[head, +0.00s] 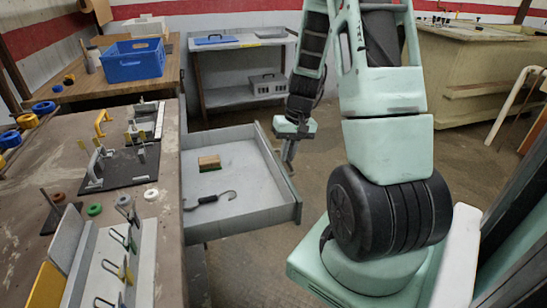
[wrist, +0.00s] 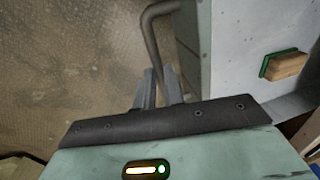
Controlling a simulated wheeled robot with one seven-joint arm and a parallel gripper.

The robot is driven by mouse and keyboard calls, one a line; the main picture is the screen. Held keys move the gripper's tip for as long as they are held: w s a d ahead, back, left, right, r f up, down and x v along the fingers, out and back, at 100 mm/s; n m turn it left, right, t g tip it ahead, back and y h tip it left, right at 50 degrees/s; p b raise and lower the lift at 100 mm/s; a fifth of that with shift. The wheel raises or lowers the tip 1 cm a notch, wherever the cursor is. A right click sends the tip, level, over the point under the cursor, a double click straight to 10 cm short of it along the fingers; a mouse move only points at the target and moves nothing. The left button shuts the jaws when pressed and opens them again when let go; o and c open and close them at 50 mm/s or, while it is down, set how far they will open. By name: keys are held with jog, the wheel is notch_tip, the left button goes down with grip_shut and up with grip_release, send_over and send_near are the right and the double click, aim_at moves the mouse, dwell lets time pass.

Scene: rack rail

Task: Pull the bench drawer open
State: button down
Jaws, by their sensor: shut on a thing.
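The bench drawer (head: 245,219) is a grey, shallow box standing well out from the right side of the bench (head: 168,235). Its floor and contents are in plain view. My gripper (head: 290,152) is at the outer face of the drawer front. In the wrist view my gripper's fingers (wrist: 160,88) are close together on the dark, bent bar handle (wrist: 152,38), part of which they hide. The drawer's front panel (wrist: 192,45) runs just to the right of the handle there.
In the drawer lie a wooden block with a green underside (head: 209,162) and a dark hook (head: 210,199). Fixtures and rings crowd the bench top. A blue crate (head: 133,66) stands on a wooden table behind. Brown floor is clear beyond the drawer.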

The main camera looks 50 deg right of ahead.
jog(key=shift+s+d, duration=0.2)
jog(key=shift+d, duration=0.25)
jog(key=c, duration=1.5)
grip_release()
notch_tip(320, 180, up, 17)
jog(key=s+d+p, duration=0.2)
jog(key=shift+d, duration=0.3)
